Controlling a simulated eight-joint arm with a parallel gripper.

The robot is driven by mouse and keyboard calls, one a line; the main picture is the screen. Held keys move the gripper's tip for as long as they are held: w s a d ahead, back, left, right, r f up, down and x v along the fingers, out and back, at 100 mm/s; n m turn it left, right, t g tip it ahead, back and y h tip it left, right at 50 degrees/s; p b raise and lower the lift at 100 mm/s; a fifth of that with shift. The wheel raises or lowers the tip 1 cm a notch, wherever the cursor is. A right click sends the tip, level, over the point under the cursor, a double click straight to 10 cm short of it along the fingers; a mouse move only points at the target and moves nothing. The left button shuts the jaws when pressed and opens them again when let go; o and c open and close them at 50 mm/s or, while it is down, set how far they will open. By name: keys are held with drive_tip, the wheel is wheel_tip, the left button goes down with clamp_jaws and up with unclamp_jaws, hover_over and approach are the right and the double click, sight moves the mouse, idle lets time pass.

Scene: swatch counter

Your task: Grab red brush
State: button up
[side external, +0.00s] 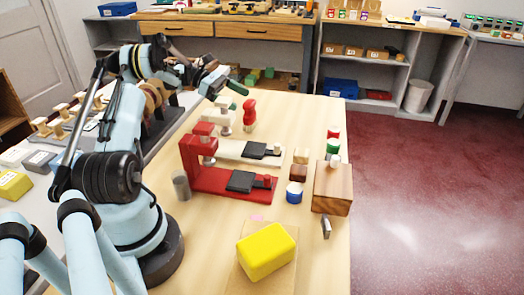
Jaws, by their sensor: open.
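No red thing here shows clear brush bristles, so I cannot tell for sure which is the red brush. An upright red rounded object (249,111) stands at the back of the wooden table and may be it. My gripper (231,82) is above the table's far part, up and left of that red object and apart from it. It is open, and I see nothing held. Its fingers are small and partly hard to make out in this view.
A red press-like stand (228,183) and a white one (235,148) fill the table's middle. A yellow block (266,251) lies at the front. A wooden block (332,187) and several small pieces stand at the right edge. A grey cylinder (181,185) stands near my arm.

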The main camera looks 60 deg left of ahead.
sight(254, 107)
drive_tip(key=shift+x, duration=3.6)
drive_tip(key=c, duration=1.1)
drive_tip(key=shift+o, duration=0.2)
drive_tip(key=shift+r, duration=0.1)
